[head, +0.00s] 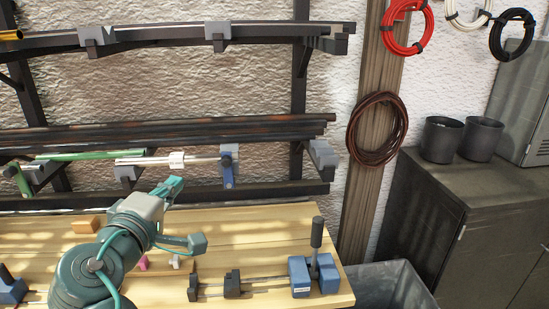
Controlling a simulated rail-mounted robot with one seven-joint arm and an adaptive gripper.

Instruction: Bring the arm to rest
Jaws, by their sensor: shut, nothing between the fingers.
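My arm rises from the lower left of the head view, in front of the wooden bench (265,228). My gripper (176,183) is at the arm's upper right end, shut and empty. It hangs above the bench's back edge, in front of the lower rack shelf. Its fingertips are small in this view, and it shows no contact with anything.
A blue and black bar clamp (300,276) lies at the bench's front right. An orange block (86,224) lies at the left. The wall rack behind holds dark bars (200,130). A grey bin (390,285) stands right of the bench. The bench's right middle is clear.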

